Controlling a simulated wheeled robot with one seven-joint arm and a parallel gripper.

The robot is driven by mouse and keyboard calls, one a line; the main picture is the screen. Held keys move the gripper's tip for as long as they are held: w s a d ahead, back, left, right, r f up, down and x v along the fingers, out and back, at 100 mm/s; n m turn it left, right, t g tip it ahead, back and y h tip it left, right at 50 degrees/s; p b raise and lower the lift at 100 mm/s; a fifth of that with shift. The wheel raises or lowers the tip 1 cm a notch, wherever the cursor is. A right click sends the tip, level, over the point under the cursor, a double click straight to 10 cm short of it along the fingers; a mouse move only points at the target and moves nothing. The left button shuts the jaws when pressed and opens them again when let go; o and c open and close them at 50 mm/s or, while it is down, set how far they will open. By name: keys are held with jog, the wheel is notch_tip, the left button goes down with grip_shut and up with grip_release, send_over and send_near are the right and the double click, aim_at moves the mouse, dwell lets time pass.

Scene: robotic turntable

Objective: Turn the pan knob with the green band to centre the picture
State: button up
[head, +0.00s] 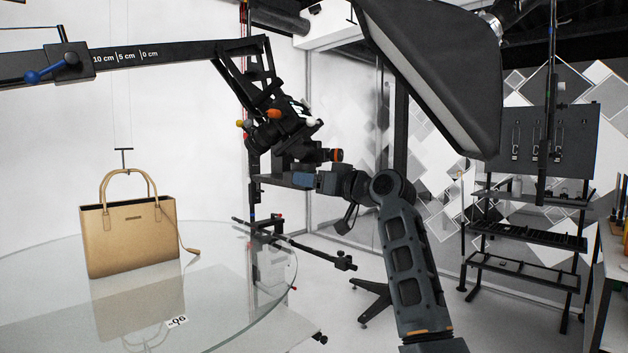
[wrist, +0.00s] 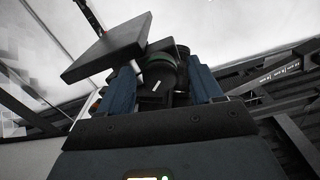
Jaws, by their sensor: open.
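The pan knob (wrist: 160,74), dark with a green band and a short white mark on its face, shows in the wrist view. It sits between the two blue fingers of my gripper (wrist: 162,90). The fingers are open, one on each side of the knob; I cannot tell whether either touches it. In the head view my gripper (head: 305,180) is just below the camera head (head: 282,125) on its boom. I cannot make out the green-banded knob there. No screen with the picture is clearly visible.
A flat dark plate (wrist: 105,47) lies close to the left finger in the wrist view. A tan handbag (head: 130,235) stands on the glass turntable (head: 225,290). A large softbox (head: 440,70) hangs above my arm. A shelf rack (head: 525,235) stands at right.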

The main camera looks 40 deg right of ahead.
jog(key=shift+c, duration=0.4)
jog(key=c, duration=1)
jog(key=shift+f+b, duration=0.15)
jog(key=shift+b, duration=0.2)
jog(key=shift+d+n+b, duration=0.1)
jog(key=shift+n+b, duration=4.4)
jog(key=shift+n, duration=0.1)
